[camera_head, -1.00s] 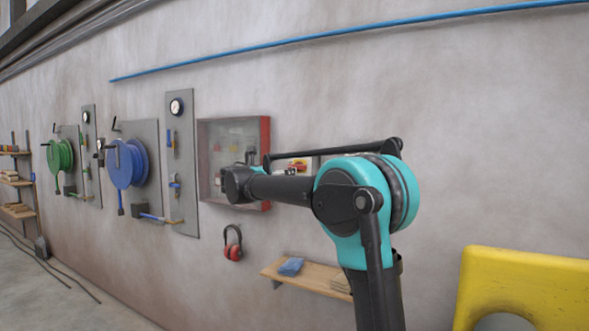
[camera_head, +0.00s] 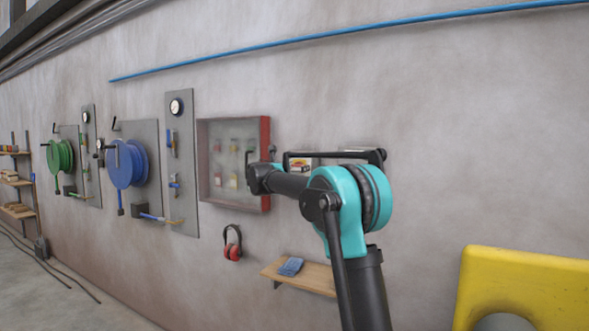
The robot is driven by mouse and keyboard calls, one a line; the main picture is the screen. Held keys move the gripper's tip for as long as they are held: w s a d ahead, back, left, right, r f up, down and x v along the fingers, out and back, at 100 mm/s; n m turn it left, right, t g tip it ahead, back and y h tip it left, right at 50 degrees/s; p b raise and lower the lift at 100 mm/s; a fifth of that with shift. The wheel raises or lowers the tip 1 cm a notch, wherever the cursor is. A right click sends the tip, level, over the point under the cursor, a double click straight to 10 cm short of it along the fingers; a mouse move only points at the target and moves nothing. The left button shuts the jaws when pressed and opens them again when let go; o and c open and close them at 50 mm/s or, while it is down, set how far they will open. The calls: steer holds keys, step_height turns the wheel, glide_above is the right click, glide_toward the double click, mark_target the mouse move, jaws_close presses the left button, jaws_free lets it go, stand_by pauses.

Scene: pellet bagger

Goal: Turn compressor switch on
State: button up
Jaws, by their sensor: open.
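No part is clearly readable as the compressor switch. A small red and yellow item (camera_head: 300,165) on a pale wall panel, partly behind my arm, might be it, but I cannot tell. My gripper (camera_head: 259,154) shows as small dark finger-like pieces just beyond my wrist, in front of the right part of the cabinet. It looks open, with nothing visible between the fingers. My wrist and forearm hide part of it and the wall just behind. I cannot tell its distance from the wall.
A red-edged cabinet (camera_head: 265,185) hangs on the wall. Left of it are a grey gauge panel (camera_head: 182,205), a blue reel (camera_head: 128,164) and a green reel (camera_head: 60,156). Red earmuffs (camera_head: 233,243) hang below. A wooden shelf (camera_head: 318,279) and a yellow object (camera_head: 525,285) are right.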

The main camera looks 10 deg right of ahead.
steer(key=shift+c, duration=0.6)
steer(key=c, duration=1)
steer(key=shift+c, duration=0.2)
steer(key=shift+m, duration=0.4)
steer(key=shift+s+f+m, duration=0.1)
steer(key=shift+f+m, duration=0.05)
steer(key=shift+m, duration=8.35)
